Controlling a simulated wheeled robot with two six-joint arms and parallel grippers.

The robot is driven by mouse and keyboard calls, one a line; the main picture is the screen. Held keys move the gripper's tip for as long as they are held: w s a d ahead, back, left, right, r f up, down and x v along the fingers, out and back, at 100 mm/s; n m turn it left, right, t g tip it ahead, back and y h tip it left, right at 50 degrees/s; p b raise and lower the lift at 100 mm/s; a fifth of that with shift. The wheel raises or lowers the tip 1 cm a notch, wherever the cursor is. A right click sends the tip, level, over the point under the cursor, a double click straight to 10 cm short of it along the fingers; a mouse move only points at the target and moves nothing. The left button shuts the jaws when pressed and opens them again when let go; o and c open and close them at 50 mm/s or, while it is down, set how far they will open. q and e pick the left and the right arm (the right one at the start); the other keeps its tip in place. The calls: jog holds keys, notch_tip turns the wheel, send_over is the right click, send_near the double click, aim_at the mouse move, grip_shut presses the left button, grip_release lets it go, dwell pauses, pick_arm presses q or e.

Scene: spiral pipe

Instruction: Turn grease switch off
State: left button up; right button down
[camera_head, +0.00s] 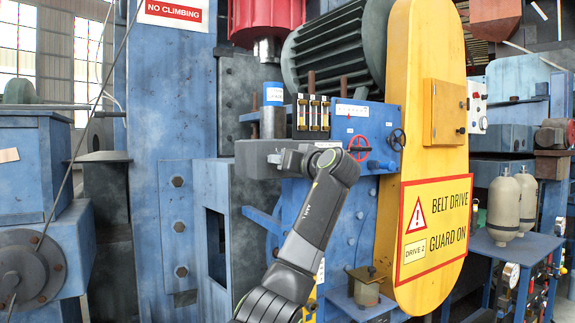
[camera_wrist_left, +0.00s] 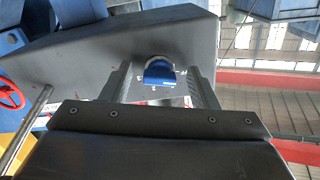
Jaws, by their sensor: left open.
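The switch is a blue knob (camera_wrist_left: 160,72) on a pale marked plate on a dark grey box (camera_wrist_left: 140,45). In the head view the box (camera_head: 256,160) juts out from the blue machine, and the knob is hidden. In the left wrist view the open fingers of my left gripper (camera_wrist_left: 160,88) stand on either side of the knob, with gaps visible. The knob's lettering is too small to read. My right gripper is not in view.
The yellow belt guard (camera_head: 428,130) stands farther right.

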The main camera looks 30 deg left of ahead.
pick_arm(q)
jog(key=b+v, duration=0.5)
jog(key=v, duration=1.2)
jog(key=shift+b, duration=0.4)
jog(key=shift+s+d, duration=0.1)
